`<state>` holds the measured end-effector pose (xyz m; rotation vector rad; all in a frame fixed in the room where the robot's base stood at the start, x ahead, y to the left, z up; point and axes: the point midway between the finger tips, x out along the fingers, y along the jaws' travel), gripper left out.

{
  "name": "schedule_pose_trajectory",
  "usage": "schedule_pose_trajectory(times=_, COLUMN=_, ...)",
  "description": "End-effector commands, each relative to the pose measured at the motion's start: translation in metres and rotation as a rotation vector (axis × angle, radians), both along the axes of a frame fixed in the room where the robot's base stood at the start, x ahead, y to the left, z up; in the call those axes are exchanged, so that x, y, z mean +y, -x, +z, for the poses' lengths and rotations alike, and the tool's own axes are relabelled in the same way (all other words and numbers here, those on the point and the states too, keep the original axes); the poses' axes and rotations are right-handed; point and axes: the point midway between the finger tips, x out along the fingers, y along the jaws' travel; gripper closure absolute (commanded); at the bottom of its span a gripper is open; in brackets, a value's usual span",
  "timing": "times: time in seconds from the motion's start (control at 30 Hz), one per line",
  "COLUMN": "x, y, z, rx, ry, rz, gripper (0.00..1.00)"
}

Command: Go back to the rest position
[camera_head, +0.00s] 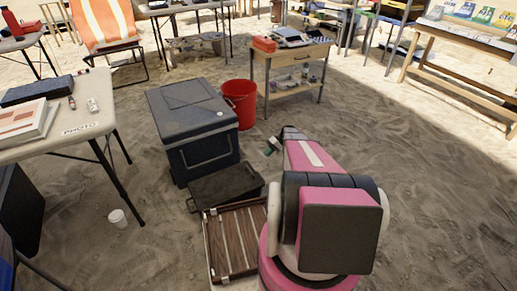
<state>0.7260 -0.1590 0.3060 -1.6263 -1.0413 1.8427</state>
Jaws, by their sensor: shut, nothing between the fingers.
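My pink, white and dark arm rises in the right-hand middle of the head view. It is folded, with its far end pointing toward the back. My gripper (272,146) shows only as a small dark and greenish tip at the far end, left of the pink link. It is shut, with nothing seen held in it. It is above the sand, right of the dark blue box. Most of the wrist is hidden behind my own arm.
A dark blue box (203,155), a dark tray (215,196) and a brown slatted case (236,240) stand left of my arm. A red bucket (247,113) and a wooden cart (302,88) stand behind. A table (90,128) is at left. Sand at right is clear.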

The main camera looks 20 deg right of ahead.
Motion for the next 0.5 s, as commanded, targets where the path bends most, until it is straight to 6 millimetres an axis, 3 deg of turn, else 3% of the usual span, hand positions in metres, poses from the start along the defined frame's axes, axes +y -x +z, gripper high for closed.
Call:
schedule_pose_trajectory(times=0.13, x=-0.002, y=0.0, z=0.002, rx=0.001, ry=0.001, rz=0.0, gripper=1.0)
schedule_pose_trajectory(times=0.27, x=0.014, y=0.015, z=0.019, rx=0.013, ry=0.048, rz=0.003, gripper=1.0)
schedule_pose_trajectory(times=0.37, x=0.04, y=0.04, z=0.05, rx=0.035, ry=0.143, rz=0.003, gripper=1.0)
schedule_pose_trajectory(times=0.5, x=0.082, y=0.09, z=0.104, rx=0.057, ry=0.335, rz=-0.014, gripper=1.0)
